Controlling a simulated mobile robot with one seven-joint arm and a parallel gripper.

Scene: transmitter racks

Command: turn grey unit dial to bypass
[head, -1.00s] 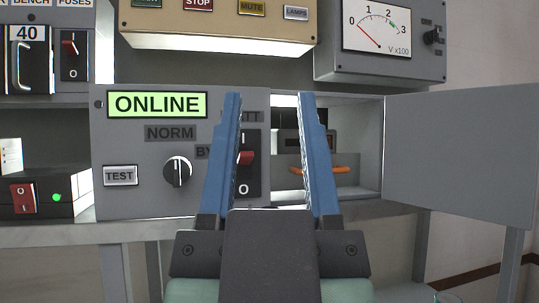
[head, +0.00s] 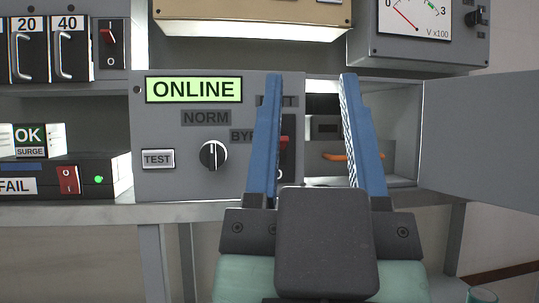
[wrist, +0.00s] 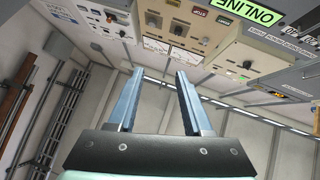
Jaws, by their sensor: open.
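The grey unit (head: 160,185) stands on a shelf in the middle of the head view, with a lit green ONLINE display (head: 194,89). Its dial (head: 213,155) is a round black knob with a white mark that looks close to upright, below the NORM label (head: 206,118). The BYP label (head: 243,136) is to the upper right of the dial and partly hidden by my left finger. My gripper (head: 312,85) is open and empty, in front of the unit's right part and right of the dial. In the wrist view my gripper (wrist: 158,75) points at the upper wall and panels.
A TEST button (head: 158,159) is left of the dial. A red rocker switch (head: 284,142) is partly behind my left finger. An open compartment with an orange item (head: 345,156) is to the right, its grey door (head: 480,140) swung out. A FAIL box (head: 65,178) stands at left.

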